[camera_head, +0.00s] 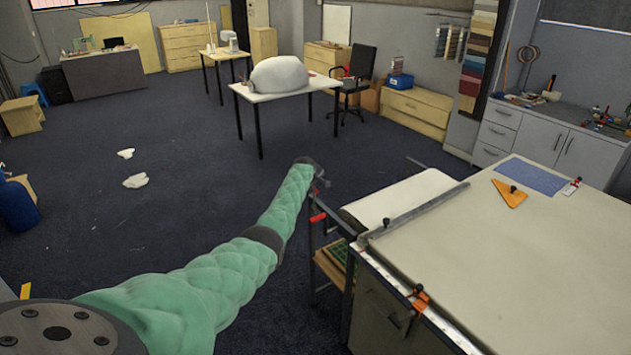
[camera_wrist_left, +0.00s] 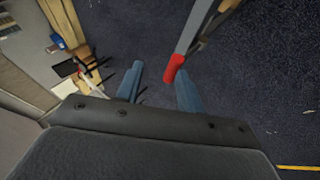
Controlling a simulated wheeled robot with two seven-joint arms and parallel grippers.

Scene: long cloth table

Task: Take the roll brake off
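A lever with a red grip, likely the roll brake (camera_head: 318,218), sticks out from the dark frame at the left end of the cloth table. A red grip also shows in the left wrist view (camera_wrist_left: 174,68), at the end of a grey bar. My left gripper (camera_head: 321,179), on the green-sleeved arm, is above and close to the red grip in the head view. In the wrist view its two blue-grey fingers (camera_wrist_left: 159,72) are apart, with the red grip near the right fingertip. I cannot tell whether they touch. My right gripper is out of view.
White cloth (camera_head: 400,200) lies at the table's end, beside a long metal bar (camera_head: 415,211). The cloth table (camera_head: 540,270) carries an orange triangular tool (camera_head: 509,194) and a blue sheet (camera_head: 531,175). An orange clamp (camera_head: 420,299) sits on the near edge. The floor to the left is mostly clear.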

